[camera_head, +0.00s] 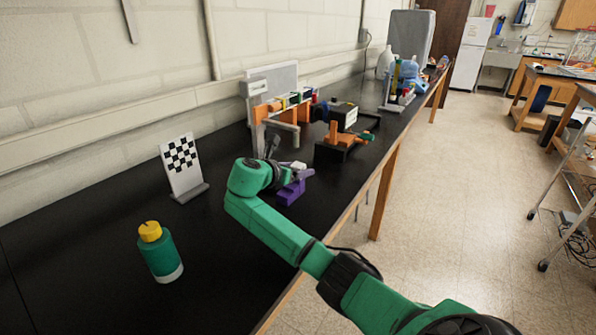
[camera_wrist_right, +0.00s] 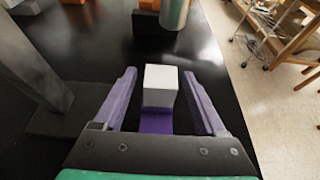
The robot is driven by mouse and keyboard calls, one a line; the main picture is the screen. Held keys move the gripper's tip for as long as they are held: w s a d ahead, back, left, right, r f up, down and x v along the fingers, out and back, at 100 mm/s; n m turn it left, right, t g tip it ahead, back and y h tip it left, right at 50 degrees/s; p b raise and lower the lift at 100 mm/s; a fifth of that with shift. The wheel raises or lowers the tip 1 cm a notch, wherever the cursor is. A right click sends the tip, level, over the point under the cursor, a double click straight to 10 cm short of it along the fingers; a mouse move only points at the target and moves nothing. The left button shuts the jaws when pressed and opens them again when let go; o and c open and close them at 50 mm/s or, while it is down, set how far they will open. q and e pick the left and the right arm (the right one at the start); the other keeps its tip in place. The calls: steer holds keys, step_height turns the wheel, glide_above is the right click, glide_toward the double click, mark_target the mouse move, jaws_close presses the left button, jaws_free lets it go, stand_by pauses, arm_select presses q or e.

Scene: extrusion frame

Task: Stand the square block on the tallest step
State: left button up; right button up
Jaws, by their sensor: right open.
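The white square block (camera_wrist_right: 160,78) sits between the two fingers of my right gripper (camera_wrist_right: 162,82) in the right wrist view, with a gap on each side. In the head view the block (camera_head: 299,165) shows small at the top of the stepped purple piece (camera_head: 291,191). Part of this purple piece (camera_wrist_right: 155,125) shows just below the block in the wrist view. It seems to stand on the piece, but the contact is hidden. My right gripper (camera_head: 290,172) is open around the block. My left gripper is out of view.
A green bottle with a yellow cap (camera_head: 160,252) and a checkered board (camera_head: 185,166) stand on the black bench. Beyond the gripper are an orange-and-black fixture (camera_head: 343,140) and an orange-legged frame (camera_head: 258,128). A grey post (camera_wrist_right: 30,65) rises close left of the fingers in the wrist view.

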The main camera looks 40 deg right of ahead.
steer(key=b+v, duration=0.1)
steer(key=v, duration=1)
steer(key=shift+a+r, duration=0.2)
steer(key=shift+a, duration=0.15)
